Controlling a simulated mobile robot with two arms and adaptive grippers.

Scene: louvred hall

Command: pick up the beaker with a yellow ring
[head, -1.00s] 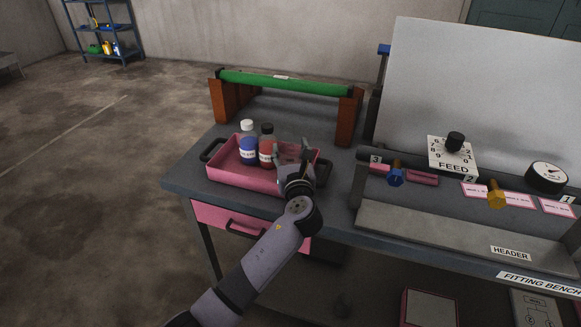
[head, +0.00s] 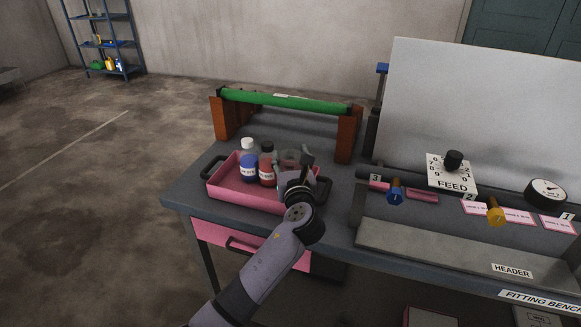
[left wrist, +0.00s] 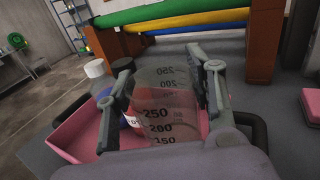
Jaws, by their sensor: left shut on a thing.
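A clear beaker (head: 290,157) with black volume marks stands between the fingers of my left gripper (head: 292,163), over the right end of the pink tray (head: 229,186). In the left wrist view the beaker (left wrist: 165,98) fills the gap between the two fingers (left wrist: 170,68), and they are shut on it. It looks upright. I cannot make out a yellow ring on it; the gripper hides its lower part. Whether its base is clear of the tray floor does not show. My right gripper is not in view.
A blue-labelled bottle (head: 249,165) and a red-labelled bottle (head: 267,168) stand in the tray, just left of the gripper. A rack with a green roller (head: 285,101) stands behind. The header panel (head: 440,240) with knobs is to the right.

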